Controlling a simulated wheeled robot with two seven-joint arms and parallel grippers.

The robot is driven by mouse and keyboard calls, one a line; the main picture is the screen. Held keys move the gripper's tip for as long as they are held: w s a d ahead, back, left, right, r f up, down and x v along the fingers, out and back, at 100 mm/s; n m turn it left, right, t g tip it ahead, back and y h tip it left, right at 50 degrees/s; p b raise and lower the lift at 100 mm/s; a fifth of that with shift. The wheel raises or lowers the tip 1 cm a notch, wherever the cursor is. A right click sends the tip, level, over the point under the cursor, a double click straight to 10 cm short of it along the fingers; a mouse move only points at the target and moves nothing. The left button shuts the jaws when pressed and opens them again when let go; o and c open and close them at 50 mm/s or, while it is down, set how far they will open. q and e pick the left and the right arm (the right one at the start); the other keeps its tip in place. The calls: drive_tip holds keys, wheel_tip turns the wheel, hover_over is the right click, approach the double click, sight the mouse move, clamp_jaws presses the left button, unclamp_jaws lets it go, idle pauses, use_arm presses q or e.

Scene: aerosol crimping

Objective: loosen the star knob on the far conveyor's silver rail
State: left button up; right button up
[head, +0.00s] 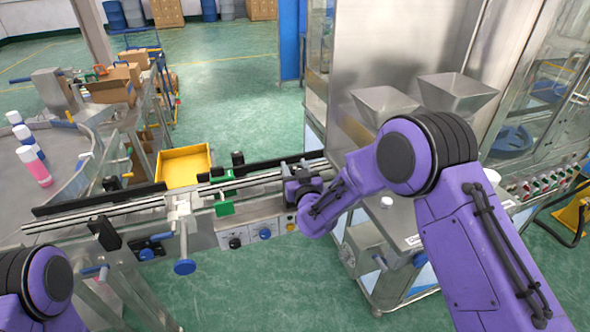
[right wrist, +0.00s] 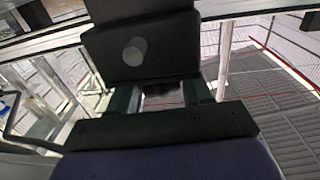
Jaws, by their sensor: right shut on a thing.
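The conveyor with the silver rail (head: 105,212) runs across the middle of the head view. My right gripper (head: 300,186) is at the right part of this conveyor, low against its near side. In the right wrist view my right gripper (right wrist: 160,98) is shut on a small part between its fingers, in front of a black block (right wrist: 140,50) with a grey round spot. The held part is mostly hidden, and I cannot make out a star shape on it. Only a purple link of my left arm shows at lower left; my left gripper is out of view.
A yellow tray (head: 184,166) stands behind the conveyor. A blue round handle (head: 185,267) hangs at its near side, beside a control panel (head: 250,235). A steel machine with hoppers (head: 458,92) stands at right. Bottles (head: 35,165) stand on the left table.

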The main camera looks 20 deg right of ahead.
drive_tip(key=shift+r, duration=0.1)
drive_tip(key=o, duration=1)
drive_tip(key=shift+c, duration=0.2)
drive_tip(key=s+b, duration=0.3)
drive_tip(key=s, duration=0.7)
drive_tip(key=shift+s+a+b, duration=0.15)
drive_tip(key=shift+s+b, duration=0.1)
drive_tip(key=shift+b, duration=0.1)
